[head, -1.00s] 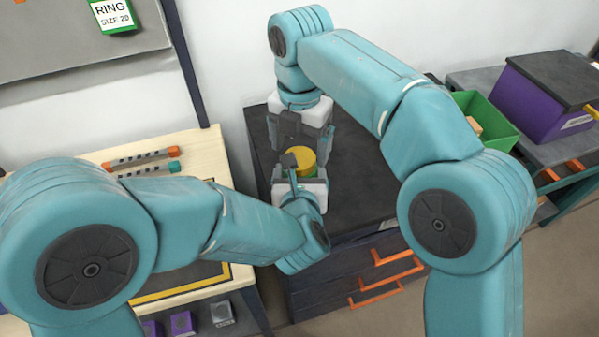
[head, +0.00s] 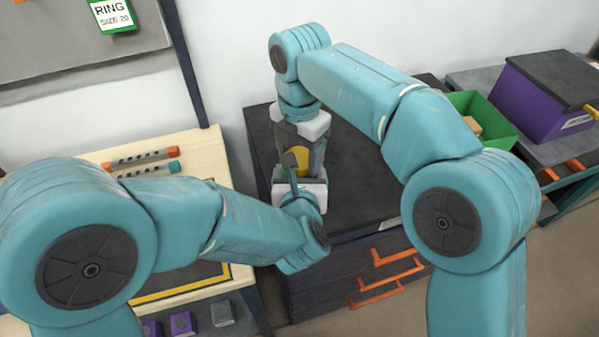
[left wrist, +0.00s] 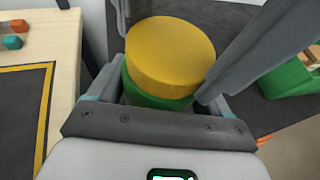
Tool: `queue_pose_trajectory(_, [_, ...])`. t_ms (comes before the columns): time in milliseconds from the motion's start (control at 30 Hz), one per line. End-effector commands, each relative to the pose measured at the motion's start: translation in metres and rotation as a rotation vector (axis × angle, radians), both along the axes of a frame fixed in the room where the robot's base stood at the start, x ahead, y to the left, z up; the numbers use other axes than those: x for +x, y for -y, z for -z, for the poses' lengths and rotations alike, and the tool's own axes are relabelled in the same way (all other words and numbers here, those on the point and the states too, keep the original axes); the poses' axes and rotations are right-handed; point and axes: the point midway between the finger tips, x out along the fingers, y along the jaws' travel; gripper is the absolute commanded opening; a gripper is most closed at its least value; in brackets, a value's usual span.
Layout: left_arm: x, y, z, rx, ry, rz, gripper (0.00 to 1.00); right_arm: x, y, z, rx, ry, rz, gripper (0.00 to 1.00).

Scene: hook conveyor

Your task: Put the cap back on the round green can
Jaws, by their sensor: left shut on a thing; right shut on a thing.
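The round green can (left wrist: 150,99) is upright, with the yellow cap (left wrist: 170,52) directly over its top. In the left wrist view the cap meets the can with no clear gap; I cannot tell whether it is fully seated. The cap (head: 302,155) is partly hidden between grippers in the head view. My left gripper (head: 298,172) is shut on the can from the near side. My right gripper (head: 300,150) points down from above, shut on the cap, with its grey fingers on either side.
The dark cabinet top (head: 350,190) lies below, with orange-handled drawers (head: 385,265) in front. A wooden-edged board (head: 195,145) is at left. A green bin (head: 485,115) and purple box (head: 550,95) stand at right. The wall is close behind.

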Motion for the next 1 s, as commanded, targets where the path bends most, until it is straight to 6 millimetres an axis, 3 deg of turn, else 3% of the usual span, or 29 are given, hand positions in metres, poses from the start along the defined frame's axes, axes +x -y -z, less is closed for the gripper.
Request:
queue_pose_trajectory(100, [0.001,-0.001,-0.001,-0.002,0.003,-0.004,0.00,-0.001,0.000,0.000,-0.002,-0.003,0.081,0.30])
queue_pose_trajectory(333, [0.001,-0.001,-0.001,-0.002,0.003,-0.004,0.00,-0.001,0.000,0.000,-0.002,-0.003,0.086,0.29])
queue_pose_trajectory(367, [0.001,-0.001,-0.001,-0.003,0.003,-0.004,0.00,-0.001,0.000,0.000,-0.002,-0.003,0.086,0.69])
queue_pose_trajectory(433, [0.001,-0.001,-0.001,-0.002,0.003,-0.004,0.00,-0.001,0.000,0.000,-0.002,-0.003,0.085,0.92])
queue_pose_trajectory(667, [0.001,-0.001,-0.001,-0.002,0.003,-0.005,0.00,-0.001,0.000,-0.001,-0.002,-0.004,0.084,0.92])
queue_pose_trajectory(1000, [0.001,-0.001,-0.001,-0.001,0.002,-0.004,0.00,-0.001,0.000,-0.041,0.001,-0.001,0.084,0.92])
